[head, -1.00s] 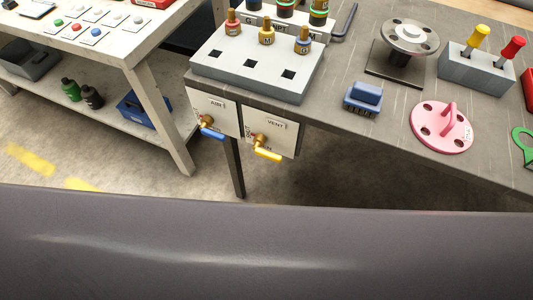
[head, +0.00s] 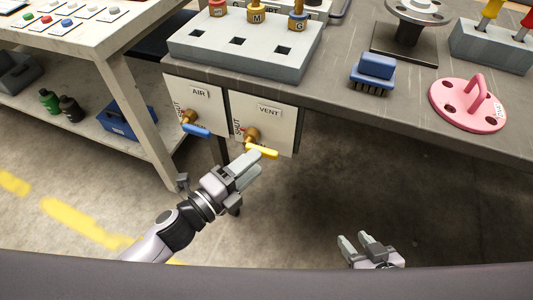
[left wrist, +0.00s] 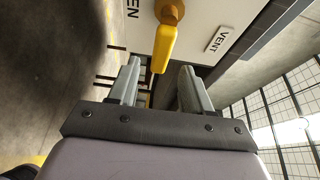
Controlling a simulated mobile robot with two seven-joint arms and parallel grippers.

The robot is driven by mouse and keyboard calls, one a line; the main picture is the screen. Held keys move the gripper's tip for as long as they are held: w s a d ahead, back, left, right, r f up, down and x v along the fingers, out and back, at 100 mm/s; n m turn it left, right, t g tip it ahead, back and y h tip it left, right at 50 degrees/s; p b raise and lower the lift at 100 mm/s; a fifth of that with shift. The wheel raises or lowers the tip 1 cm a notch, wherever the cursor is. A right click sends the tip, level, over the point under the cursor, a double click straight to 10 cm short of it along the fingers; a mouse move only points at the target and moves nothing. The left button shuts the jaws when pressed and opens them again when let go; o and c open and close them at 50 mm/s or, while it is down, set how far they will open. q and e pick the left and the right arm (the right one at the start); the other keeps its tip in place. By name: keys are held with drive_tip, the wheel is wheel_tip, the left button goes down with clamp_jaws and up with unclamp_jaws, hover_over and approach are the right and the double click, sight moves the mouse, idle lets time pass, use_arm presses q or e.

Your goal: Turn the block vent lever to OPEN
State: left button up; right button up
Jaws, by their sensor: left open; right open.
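The vent lever (head: 263,152) is a yellow handle on a brass valve, on the white VENT panel (head: 275,125) hung under the bench edge. In the head view it points right and slightly down. My left gripper (head: 249,166) is open just below and in front of it. In the left wrist view the yellow lever (left wrist: 162,48) hangs toward the gap between the open fingers (left wrist: 160,72); I see no contact. Lettering ending in "EN" shows left of the lever there. My right gripper (head: 362,244) is open and empty, low in the head view.
A blue lever (head: 196,131) on the AIR panel (head: 198,98) is close on the left. The grey bench (head: 340,105) above carries a socket block (head: 245,50), a blue brush (head: 373,72) and a pink flange (head: 467,104). Floor below the bench looks clear.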

sight(266, 156)
use_arm(q)
drive_tip(key=shift+x, duration=2.65)
clamp_jaws()
